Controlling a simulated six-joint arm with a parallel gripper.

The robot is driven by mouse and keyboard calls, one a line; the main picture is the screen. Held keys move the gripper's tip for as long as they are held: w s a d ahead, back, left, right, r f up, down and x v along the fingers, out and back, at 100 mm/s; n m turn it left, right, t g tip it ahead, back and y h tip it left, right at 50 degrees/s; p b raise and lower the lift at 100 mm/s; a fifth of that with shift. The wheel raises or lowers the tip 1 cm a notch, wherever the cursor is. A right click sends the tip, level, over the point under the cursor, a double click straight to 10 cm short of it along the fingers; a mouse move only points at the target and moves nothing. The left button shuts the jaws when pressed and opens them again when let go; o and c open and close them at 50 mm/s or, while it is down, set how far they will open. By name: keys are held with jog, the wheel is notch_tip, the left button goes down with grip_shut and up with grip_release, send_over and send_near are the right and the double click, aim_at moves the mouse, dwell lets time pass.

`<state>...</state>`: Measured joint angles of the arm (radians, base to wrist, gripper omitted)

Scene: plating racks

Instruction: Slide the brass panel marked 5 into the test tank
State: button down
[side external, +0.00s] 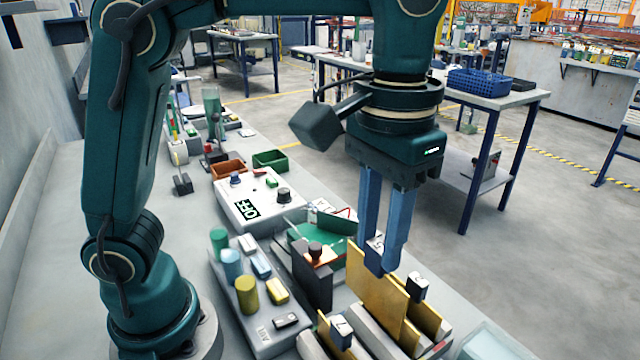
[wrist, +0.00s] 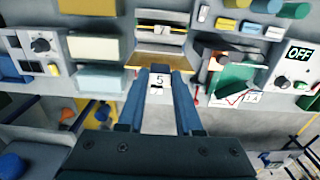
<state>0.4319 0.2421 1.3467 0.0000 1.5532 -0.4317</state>
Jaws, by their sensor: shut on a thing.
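The brass panel marked 5 (side external: 376,292) stands upright below my gripper (side external: 380,262) in the side view. My gripper points down, with its blue fingers shut on the panel's top tab. The tab's white label with a 5 (wrist: 158,82) shows between the fingers in the wrist view. The panel's lower edge is hidden by the pale rack (side external: 382,340), so I cannot tell whether it is seated or raised. A pale, clear-walled box (side external: 492,345), which looks like the test tank, is cut off at the bottom right of the side view.
Another brass panel (side external: 424,316) with a dark, labelled tab stands close to the right. One more labelled tab (side external: 342,332) is at the front left. Coloured cylinders (side external: 246,294) are on a tray further left.

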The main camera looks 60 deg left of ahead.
jog(key=w+a+r, duration=0.1)
jog(key=a, duration=0.9)
jog(key=a+r, duration=0.2)
jog(key=a, duration=0.8)
jog(key=shift+w, duration=0.4)
jog(key=shift+f, duration=0.2)
notch_tip(320, 180, down, 12)
jog(key=shift+r, duration=0.25)
dwell(1.0)
jog(key=shift+f, duration=0.1)
dwell(0.4)
